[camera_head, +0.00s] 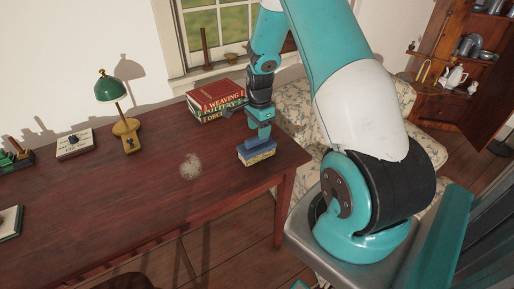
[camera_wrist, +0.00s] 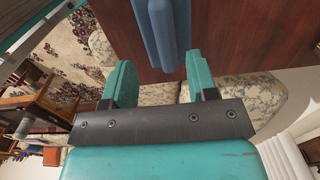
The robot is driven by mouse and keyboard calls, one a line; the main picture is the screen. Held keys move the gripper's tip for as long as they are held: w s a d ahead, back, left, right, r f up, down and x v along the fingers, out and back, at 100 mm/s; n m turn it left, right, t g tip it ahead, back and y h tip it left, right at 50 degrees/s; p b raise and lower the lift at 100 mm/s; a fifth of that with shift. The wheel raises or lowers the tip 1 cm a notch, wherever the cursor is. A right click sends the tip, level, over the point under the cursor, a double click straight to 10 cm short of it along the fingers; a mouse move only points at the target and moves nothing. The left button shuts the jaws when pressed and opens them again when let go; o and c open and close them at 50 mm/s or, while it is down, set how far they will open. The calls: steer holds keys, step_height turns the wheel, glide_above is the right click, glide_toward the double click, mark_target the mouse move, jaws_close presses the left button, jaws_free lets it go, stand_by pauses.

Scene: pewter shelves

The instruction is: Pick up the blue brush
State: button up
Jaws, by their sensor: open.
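The blue brush (camera_head: 257,146) lies near the right end of the dark red-brown desk, a blue block with a pale lower part. In the wrist view its blue body (camera_wrist: 162,28) shows ahead of my gripper, and its near end appears between the two teal fingers. My gripper (camera_head: 262,134) is directly above the brush in the head view, pointing down. In the wrist view the fingers (camera_wrist: 161,72) are apart, with a gap on each side of the brush. I cannot tell whether the fingertips reach down beside it.
A floral sofa (camera_head: 297,108) stands beyond the desk's right edge.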

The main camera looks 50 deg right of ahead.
mark_target(257, 136)
steer(key=shift+w+a+f+p, duration=0.15)
steer(key=shift+f+p, duration=0.1)
steer(key=shift+f, duration=0.65)
steer(key=shift+w+d+f+p, duration=0.1)
steer(key=shift+f+p, duration=0.15)
steer(key=shift+f, duration=0.7)
steer(key=shift+w+a+f+p, duration=0.15)
steer(key=shift+f+p, duration=0.1)
steer(key=shift+f, duration=0.65)
steer(key=shift+d, duration=0.1)
jaws_close()
steer(key=shift+r, duration=0.1)
step_height(257, 136, up, 20)
steer(key=b, duration=0.2)
